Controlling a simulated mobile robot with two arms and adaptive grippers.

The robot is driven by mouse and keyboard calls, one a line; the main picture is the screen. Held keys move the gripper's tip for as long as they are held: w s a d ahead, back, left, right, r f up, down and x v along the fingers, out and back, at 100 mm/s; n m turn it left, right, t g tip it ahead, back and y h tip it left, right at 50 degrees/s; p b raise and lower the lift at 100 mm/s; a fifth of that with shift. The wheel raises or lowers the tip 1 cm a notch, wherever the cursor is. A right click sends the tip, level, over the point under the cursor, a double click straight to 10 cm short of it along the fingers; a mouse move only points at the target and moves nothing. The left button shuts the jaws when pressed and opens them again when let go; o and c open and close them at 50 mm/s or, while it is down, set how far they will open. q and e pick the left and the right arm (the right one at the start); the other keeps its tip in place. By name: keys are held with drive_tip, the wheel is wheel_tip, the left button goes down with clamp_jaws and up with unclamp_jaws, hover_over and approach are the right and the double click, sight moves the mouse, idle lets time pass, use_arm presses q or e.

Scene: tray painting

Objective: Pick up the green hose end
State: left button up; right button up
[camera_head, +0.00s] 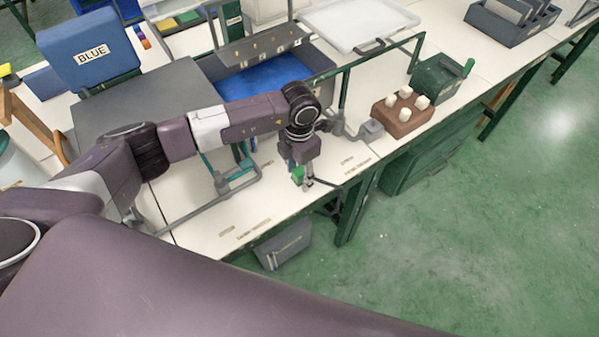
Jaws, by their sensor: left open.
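A small green piece (297,175), which looks like the green hose end, shows at the front part of the white bench, right by my left gripper (305,183). The gripper points down from the wrist and is open. The green piece overlaps the left side of its fingers in the picture; whether it lies between them or beside them I cannot tell. Part of the piece is hidden by the gripper. My right gripper is not in view.
A brown block with white pegs (399,128) and a green box (436,77) stand to the right. A blue-bottomed basin (262,80) is behind my arm. A grey metal frame (205,205) lies left of the gripper. The bench's front edge is close by.

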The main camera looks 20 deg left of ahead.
use_arm(q)
drive_tip(key=c, duration=1)
drive_tip(key=shift+c, duration=0.8)
drive_tip(key=shift+r, duration=0.1)
